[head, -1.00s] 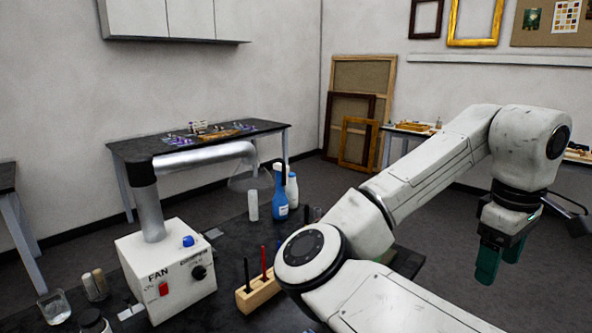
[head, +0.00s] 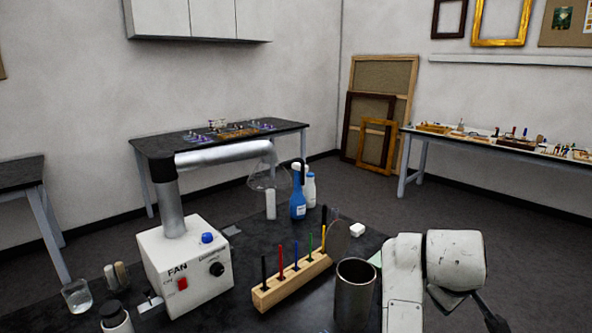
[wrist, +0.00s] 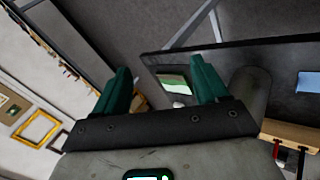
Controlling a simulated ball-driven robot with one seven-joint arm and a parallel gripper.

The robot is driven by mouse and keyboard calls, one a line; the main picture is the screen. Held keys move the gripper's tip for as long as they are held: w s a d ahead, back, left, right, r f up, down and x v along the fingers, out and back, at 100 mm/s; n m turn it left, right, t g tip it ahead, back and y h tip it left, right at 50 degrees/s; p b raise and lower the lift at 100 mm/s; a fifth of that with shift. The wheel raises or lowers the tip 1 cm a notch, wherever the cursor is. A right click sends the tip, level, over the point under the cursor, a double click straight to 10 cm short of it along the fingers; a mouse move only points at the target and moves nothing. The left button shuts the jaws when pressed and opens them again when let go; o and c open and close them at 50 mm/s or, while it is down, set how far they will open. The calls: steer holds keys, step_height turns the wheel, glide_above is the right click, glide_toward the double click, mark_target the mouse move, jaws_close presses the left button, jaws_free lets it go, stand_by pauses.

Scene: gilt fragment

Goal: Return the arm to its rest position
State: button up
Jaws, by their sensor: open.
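My arm (head: 405,285) is folded low at the right of the head view, beside the dark workbench (head: 235,305). My gripper is not clearly visible there. In the wrist view my gripper (wrist: 163,84) shows two green fingers standing wide apart, open, with nothing held between them. Behind the gap, farther off, lie a green-and-white flat item (wrist: 174,84) and part of the bench top.
A metal cup (head: 355,298) stands close left of my arm. Left of it are a wooden pen block (head: 290,282), a fan box (head: 185,265) with duct, and a glass beaker (head: 77,297). Bottles (head: 298,193) stand behind. Open floor (head: 480,215) lies toward the right table (head: 480,147).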

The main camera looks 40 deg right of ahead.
steer(key=w+a+f+n+t+y, duration=0.1)
steer(key=w+a+f+n, duration=0.1)
steer(key=a+f, duration=0.6)
steer(key=s+a+f+y, duration=0.3)
steer(key=s+a+f, duration=0.2)
steer(key=a+f, duration=0.3)
steer(key=s+a+f+y, duration=0.3)
steer(key=s+a+f, duration=0.2)
steer(key=a+f, duration=0.4)
steer(key=shift+s+a+g+y, duration=0.3)
steer(key=shift+a+g, duration=0.1)
steer(key=shift+a, duration=0.5)
